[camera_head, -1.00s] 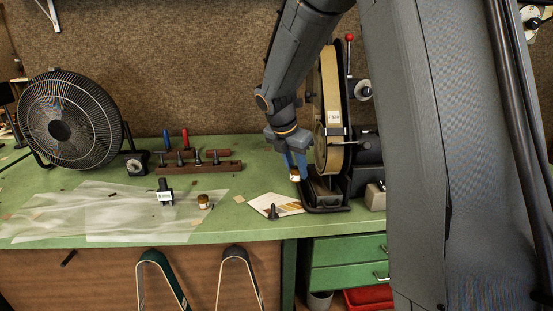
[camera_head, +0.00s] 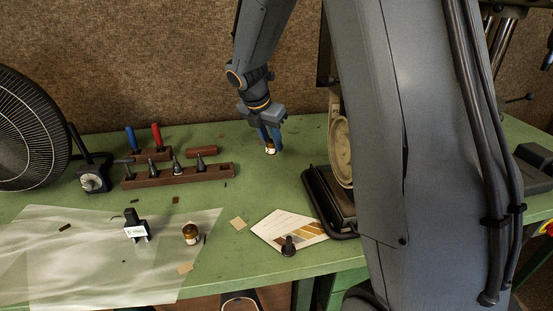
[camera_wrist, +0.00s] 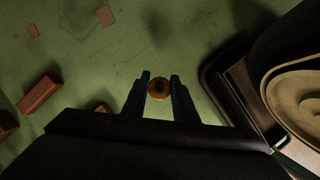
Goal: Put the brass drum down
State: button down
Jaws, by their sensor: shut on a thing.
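My gripper (camera_head: 270,142) is shut on the brass drum (camera_head: 270,149), a small brass cylinder with a pale side, held low between the blue fingertips. In the wrist view the drum (camera_wrist: 159,89) shows end-on as a brass ring with a dark centre, between the two fingers. It hangs over bare green bench top (camera_head: 230,190), left of the belt sander. I cannot tell whether its underside touches the bench.
The belt sander's black base (camera_head: 329,205) is close on the right, partly hidden by my arm. A wooden tool rack (camera_head: 180,176) is on the left, with a fan (camera_head: 30,130) beyond. A card (camera_head: 284,228) and a dark knob (camera_head: 288,246) lie in front.

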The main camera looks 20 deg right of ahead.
jog(key=shift+s+d+f+p, duration=0.1)
jog(key=shift+f+p, duration=0.2)
jog(key=shift+f, duration=3.25)
jog(key=shift+f, duration=0.1)
jog(key=c, duration=1.4)
grip_release()
